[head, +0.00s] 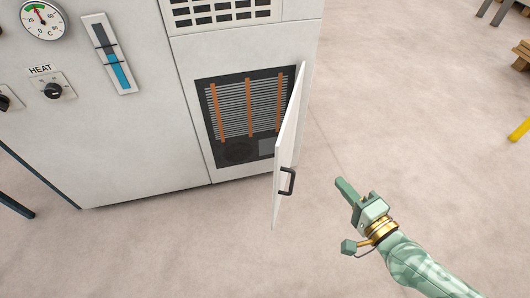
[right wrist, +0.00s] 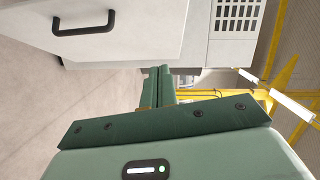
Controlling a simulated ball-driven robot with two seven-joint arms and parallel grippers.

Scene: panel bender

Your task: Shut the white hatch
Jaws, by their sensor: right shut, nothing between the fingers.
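The white hatch (head: 289,150) stands open on the front of a white cabinet, swung out from its right edge. Its dark handle (head: 287,181) faces right in the head view. The opening (head: 246,112) behind it shows dark fins with copper-coloured strips. My right gripper (head: 341,185) is shut and empty, to the right of the hatch and apart from it. In the right wrist view, the hatch (right wrist: 150,35) with its handle (right wrist: 84,23) fills the upper left, beyond the shut fingers (right wrist: 158,87). My left gripper is not in view.
The cabinet front (head: 130,150) carries a round gauge (head: 44,19), a blue level indicator (head: 109,54) and a HEAT knob (head: 53,90). A vent grille (head: 220,10) is above the opening. The floor (head: 420,130) right of the hatch is clear. A yellow post (head: 519,130) stands at the far right.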

